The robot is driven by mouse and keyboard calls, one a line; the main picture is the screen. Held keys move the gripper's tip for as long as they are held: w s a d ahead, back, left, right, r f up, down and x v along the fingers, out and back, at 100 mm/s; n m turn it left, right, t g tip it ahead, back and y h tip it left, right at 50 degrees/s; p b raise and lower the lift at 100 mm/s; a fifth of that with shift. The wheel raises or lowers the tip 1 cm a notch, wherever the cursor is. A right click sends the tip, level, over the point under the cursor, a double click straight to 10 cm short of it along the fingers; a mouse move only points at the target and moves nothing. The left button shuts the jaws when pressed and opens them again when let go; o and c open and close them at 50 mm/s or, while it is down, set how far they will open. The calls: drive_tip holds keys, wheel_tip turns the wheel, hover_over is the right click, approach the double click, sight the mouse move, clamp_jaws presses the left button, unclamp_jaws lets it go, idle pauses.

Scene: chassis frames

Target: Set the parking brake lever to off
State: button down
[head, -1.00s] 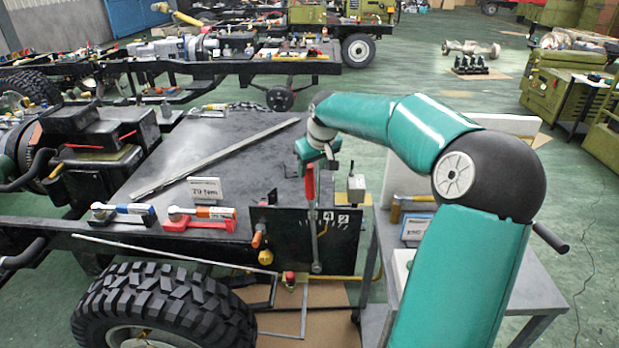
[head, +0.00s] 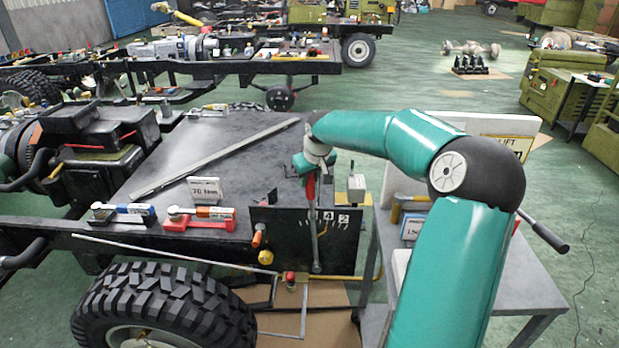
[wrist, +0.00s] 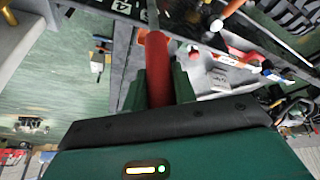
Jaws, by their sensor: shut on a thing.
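The parking brake lever is a grey metal rod with a red grip (head: 311,187), standing nearly upright in front of a black panel (head: 281,238) with a marked scale. Its lower end is at a pivot near the panel's bottom edge. My gripper (head: 312,170) is shut on the red grip at the lever's top. In the wrist view the red grip (wrist: 158,70) runs between the two green fingers, with the rod going on beyond it. The scale shows a 4 and a 2; part of it is hidden behind the lever.
An orange knob (head: 257,239) and a yellow knob (head: 265,258) sit on the panel left of the lever. A grey side table (head: 535,275) stands at right. A large tyre (head: 165,305) is at lower left. A long metal bar (head: 215,158) lies on the black deck.

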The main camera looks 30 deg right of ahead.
drive_tip(key=s+d+f+m+t+y, duration=0.1)
drive_tip(key=s+d+f+t+y, duration=0.1)
drive_tip(key=s+d, duration=0.8)
drive_tip(key=d+t+y, duration=0.1)
drive_tip(key=d, duration=0.2)
drive_tip(key=shift+s+d+f+y, duration=0.15)
drive_tip(key=shift+d+f+y, duration=0.05)
drive_tip(key=shift+f+y, duration=0.15)
drive_tip(key=c, duration=1.1)
unclamp_jaws()
drive_tip(key=shift+d, duration=0.2)
drive_tip(key=v, duration=1.3)
drive_tip(key=shift+s+a+r, duration=0.15)
drive_tip(key=shift+a+r, duration=0.05)
drive_tip(key=shift+r, duration=0.2)
